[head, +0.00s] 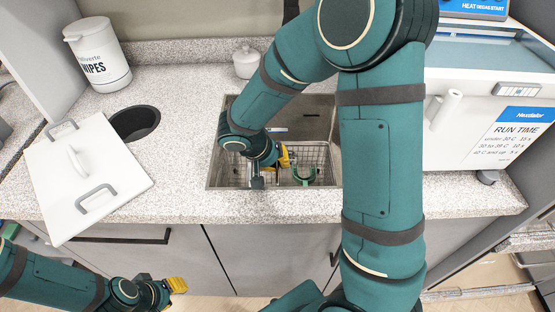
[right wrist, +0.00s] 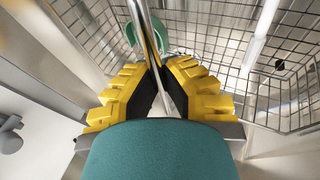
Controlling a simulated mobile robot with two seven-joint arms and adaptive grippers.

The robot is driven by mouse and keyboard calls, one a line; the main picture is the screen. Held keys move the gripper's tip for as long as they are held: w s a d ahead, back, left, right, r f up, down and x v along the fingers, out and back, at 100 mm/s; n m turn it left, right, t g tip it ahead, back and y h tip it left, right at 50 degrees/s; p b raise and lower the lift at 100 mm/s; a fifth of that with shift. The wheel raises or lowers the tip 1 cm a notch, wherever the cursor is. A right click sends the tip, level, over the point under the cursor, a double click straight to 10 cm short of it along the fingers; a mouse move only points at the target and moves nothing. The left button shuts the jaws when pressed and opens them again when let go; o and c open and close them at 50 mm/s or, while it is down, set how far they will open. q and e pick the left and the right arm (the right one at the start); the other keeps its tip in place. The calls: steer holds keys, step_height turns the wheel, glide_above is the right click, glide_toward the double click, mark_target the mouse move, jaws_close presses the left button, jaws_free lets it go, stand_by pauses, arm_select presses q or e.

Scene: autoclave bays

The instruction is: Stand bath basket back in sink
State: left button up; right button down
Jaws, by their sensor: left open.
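The wire bath basket (head: 316,155) sits in the steel sink (head: 312,103) in the head view, and seems roughly level. Its mesh (right wrist: 222,50) fills the upper part of the right wrist view. My right gripper (head: 286,157) reaches down into the sink at the basket. In the right wrist view its yellow fingertips (right wrist: 162,64) close from both sides on a shiny metal bar, which looks like the basket's handle. A green item (head: 304,176) lies in the basket. My right arm hides part of the sink. My left gripper (head: 178,285) is open and empty, low in front of the cabinet.
A white lid with grey handles (head: 95,180) lies on the counter at left, near a round dark opening (head: 135,122). A wipes tub (head: 97,55) and a small white jar (head: 247,62) stand behind. A white machine (head: 475,110) stands at right.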

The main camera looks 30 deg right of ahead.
steer(key=shift+f, duration=0.2)
steer(key=c, duration=1.1)
jaws_free()
steer(key=shift+f, duration=0.1)
steer(key=shift+o, duration=0.2)
steer(key=shift+s, duration=0.1)
